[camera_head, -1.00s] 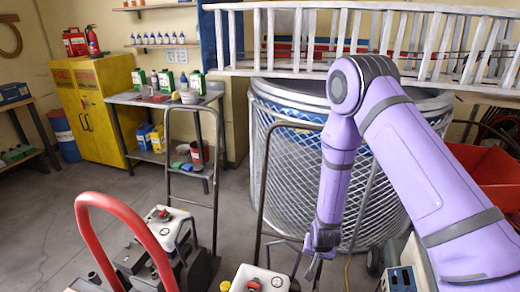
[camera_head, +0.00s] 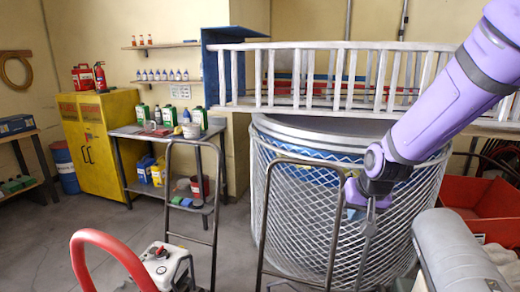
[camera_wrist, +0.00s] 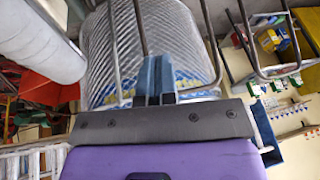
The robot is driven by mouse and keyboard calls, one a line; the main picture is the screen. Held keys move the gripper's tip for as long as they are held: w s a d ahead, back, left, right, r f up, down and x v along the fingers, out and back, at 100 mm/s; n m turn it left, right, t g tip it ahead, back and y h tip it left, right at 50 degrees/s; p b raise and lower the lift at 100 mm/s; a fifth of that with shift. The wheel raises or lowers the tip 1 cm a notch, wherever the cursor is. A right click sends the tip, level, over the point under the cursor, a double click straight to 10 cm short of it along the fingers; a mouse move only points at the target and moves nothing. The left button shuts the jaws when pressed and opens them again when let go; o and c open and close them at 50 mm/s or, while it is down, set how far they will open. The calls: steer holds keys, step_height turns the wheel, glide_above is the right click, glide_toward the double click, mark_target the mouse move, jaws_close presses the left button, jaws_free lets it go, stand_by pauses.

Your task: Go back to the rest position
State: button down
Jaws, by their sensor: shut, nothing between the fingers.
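My purple arm comes in from the upper right in the head view and ends in my gripper (camera_head: 369,222). The gripper hangs in front of the wire-mesh bin (camera_head: 300,215), its fingers together and pointing down. In the wrist view the two dark blue fingers (camera_wrist: 155,78) stand side by side, closed and empty, with the mesh bin beyond them. Whether the fingers touch the bin or the dark metal handle near it cannot be told.
A dark metal handle (camera_head: 262,230) stands before the bin, another (camera_head: 168,190) left of it. A red handle (camera_head: 82,262) and a white-tanked machine (camera_head: 168,266) are low left. A grey cylinder (camera_head: 455,255) is close at right. A ladder (camera_head: 330,108) lies across the bin.

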steer(key=s+d+r, duration=0.3)
steer(key=s+r, duration=0.5)
steer(key=s, duration=0.4)
steer(key=s+d+r+n+h, duration=0.1)
steer(key=s+d+r, duration=0.3)
steer(key=s+r, duration=0.5)
steer(key=s, duration=0.3)
steer(key=shift+s+n+t, duration=0.2)
steer(key=shift+n+t, duration=0.1)
steer(key=shift+t, duration=0.1)
steer(key=shift+r, duration=0.1)
